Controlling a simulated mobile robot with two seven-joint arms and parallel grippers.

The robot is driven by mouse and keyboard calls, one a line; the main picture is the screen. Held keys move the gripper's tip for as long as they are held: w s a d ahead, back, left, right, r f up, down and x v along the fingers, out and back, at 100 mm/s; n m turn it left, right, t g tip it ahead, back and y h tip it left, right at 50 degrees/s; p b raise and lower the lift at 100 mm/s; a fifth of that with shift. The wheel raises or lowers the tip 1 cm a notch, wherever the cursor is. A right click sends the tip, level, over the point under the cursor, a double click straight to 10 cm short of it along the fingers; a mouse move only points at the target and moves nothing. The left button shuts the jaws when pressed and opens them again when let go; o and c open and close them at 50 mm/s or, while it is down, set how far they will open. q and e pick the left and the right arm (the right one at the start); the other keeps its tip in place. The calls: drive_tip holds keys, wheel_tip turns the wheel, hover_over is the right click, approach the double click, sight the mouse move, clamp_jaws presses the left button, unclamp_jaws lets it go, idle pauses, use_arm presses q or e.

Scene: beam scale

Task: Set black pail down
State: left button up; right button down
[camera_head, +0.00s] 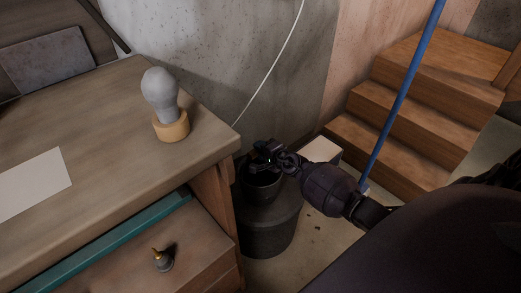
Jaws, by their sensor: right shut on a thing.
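A small black pail (262,187) is at the middle of the head view, just right of the table. My right gripper (260,160) is shut on the pail at its top. The pail is upright, over or on a dark grey round container (272,233); I cannot tell whether it touches it. The gripper hides part of the pail's rim. My left gripper is not in view.
A wooden table (110,110) fills the left, with a grey bulb-shaped object (160,93) in a yellowish ring, a white sheet (32,183) and a small dark object (163,260) on a lower surface. Wooden steps (400,115) and a blue pole (402,95) stand at the right.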

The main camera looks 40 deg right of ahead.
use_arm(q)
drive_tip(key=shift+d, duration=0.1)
use_arm(e)
drive_tip(key=c, duration=0.8)
unclamp_jaws()
drive_tip(key=shift+s+r, duration=0.1)
drive_tip(key=shift+r, duration=0.2)
drive_tip(key=a+p+v, duration=0.1)
drive_tip(key=p+v, duration=0.3)
drive_tip(key=v, duration=0.8)
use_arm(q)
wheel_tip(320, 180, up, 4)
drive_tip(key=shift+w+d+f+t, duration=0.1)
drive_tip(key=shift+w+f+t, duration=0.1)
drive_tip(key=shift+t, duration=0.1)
use_arm(e)
drive_tip(key=s+a+n+g, duration=0.1)
drive_tip(key=s+a+n, duration=0.3)
drive_tip(key=s+n, duration=0.2)
drive_tip(key=s+a+n+g, duration=0.1)
drive_tip(key=s+a+n, duration=0.4)
drive_tip(key=s, duration=0.5)
drive_tip(key=s+a+n+g+h, duration=0.1)
drive_tip(key=s+a+n, duration=0.4)
drive_tip(key=s+n, duration=0.2)
drive_tip(key=shift+s+f+g, duration=0.2)
drive_tip(key=shift+s+g, duration=0.1)
drive_tip(key=shift+s, duration=0.8)
